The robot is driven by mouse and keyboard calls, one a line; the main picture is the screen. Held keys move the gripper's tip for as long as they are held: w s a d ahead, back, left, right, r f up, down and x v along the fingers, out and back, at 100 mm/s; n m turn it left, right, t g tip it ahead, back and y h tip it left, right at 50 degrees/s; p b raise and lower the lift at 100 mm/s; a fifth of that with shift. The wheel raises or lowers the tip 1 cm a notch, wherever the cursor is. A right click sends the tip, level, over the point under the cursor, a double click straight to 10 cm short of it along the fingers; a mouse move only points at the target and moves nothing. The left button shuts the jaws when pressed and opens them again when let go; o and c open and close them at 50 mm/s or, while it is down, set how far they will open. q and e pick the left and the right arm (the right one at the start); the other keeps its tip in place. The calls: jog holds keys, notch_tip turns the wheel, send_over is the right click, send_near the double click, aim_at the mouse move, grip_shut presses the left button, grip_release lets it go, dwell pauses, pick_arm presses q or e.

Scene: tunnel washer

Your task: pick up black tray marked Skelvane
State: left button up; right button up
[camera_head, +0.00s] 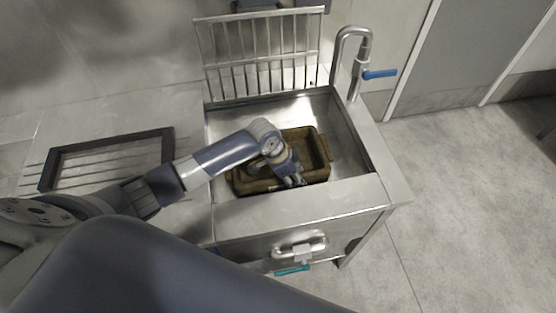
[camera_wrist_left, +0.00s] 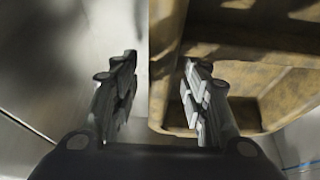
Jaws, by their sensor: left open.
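A brown, dirty-looking rectangular tray (camera_head: 318,152) sits in the sink basin; no Skelvane marking is readable on it. My left gripper (camera_head: 292,180) is down in the sink over the tray's near side and hides part of it. In the left wrist view the gripper (camera_wrist_left: 160,100) is open, with its two fingers apart. The stained tray (camera_wrist_left: 245,50) fills the right side there, and its wall edge runs into the gap between the fingers. I cannot tell whether a finger touches it. My right gripper is not in view.
A dark, open rectangular frame (camera_head: 107,157) lies on the ribbed drainboard left of the sink. The steel sink (camera_head: 290,213) has a tap (camera_head: 350,62) with a blue lever at its back right. A wire rack (camera_head: 262,55) stands behind. Open floor (camera_head: 465,190) lies right.

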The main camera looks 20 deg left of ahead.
pick_arm(q)
jog(key=shift+f, duration=0.2)
grip_shut()
jog(key=shift+w, duration=0.1)
jog(key=shift+r, duration=0.15)
